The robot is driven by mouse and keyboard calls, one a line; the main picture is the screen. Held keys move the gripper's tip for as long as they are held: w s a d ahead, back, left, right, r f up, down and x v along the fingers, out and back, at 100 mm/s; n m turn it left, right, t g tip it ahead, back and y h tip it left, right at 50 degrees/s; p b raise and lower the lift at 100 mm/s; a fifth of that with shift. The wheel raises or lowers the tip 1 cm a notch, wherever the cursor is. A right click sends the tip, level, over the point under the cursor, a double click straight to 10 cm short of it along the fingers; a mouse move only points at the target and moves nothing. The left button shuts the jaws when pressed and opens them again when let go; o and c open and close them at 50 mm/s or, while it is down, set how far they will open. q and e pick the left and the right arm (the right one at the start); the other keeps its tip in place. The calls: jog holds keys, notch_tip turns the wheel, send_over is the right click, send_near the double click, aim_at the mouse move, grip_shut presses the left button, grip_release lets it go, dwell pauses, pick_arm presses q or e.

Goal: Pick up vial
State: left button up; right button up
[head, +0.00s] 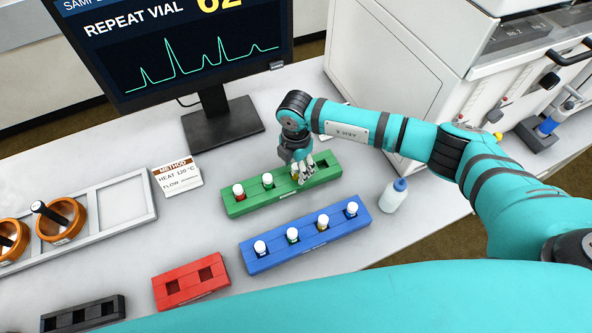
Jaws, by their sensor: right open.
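My right gripper (303,170) points down at the right half of the green rack (240,207). It is open, and its fingers are around or just beside a yellowish vial (295,173) there, mostly hidden by the fingers. Two white-capped vials stand upright to the left in the same rack, a red one (239,191) and a green one (267,181). An empty slot shows at the rack's right end. The blue rack (262,264) in front holds several white-capped vials (322,221). My left gripper is out of view.
A blue-capped bottle (394,195) stands right of the racks. An empty red rack (190,282) and a black rack (83,314) lie nearer. A monitor (185,50) and method card (178,176) are behind. A grey tray (120,208) with orange holders is left; a white instrument (385,90) is right.

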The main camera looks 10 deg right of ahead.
jog(key=shift+f, duration=0.7)
grip_shut()
jog(key=shift+r, duration=0.1)
